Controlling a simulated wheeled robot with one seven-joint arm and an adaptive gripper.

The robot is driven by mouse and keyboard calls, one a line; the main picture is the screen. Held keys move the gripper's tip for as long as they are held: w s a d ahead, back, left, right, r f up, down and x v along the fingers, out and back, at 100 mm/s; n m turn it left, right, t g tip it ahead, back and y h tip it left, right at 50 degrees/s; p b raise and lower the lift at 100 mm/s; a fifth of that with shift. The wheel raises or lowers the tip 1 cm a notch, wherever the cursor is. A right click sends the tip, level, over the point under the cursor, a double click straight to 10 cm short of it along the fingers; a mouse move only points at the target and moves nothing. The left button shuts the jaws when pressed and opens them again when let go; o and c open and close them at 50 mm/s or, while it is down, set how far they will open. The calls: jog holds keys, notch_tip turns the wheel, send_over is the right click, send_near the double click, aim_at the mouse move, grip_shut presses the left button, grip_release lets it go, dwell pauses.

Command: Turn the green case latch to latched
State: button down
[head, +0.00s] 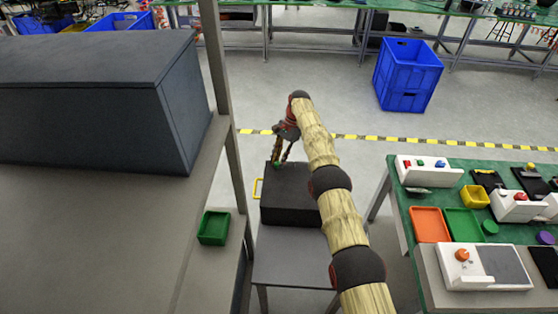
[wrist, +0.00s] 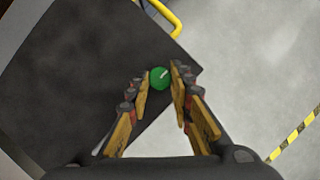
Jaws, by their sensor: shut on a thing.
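The green case latch (wrist: 159,77) is a round green knob with a pale pointer mark, on the dark case (wrist: 85,85). In the wrist view it sits between the fingertips of my gripper (wrist: 158,80), which is shut on it. The pale mark slants toward the upper right. In the head view the dark case (head: 290,208) stands on a grey stand, and my gripper (head: 279,163) reaches down to its far left part. Only a small bit of the green latch shows there. A yellow handle (head: 257,188) is on the case's left side.
A grey shelf (head: 190,240) with a large dark box (head: 90,110) and a green bin (head: 213,228) stands at the left. A green table (head: 402,205) with trays and devices stands at the right. Blue crates (head: 408,75) stand on the floor behind.

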jog(key=c, duration=1.6)
grip_release()
jog(key=shift+r, duration=0.1)
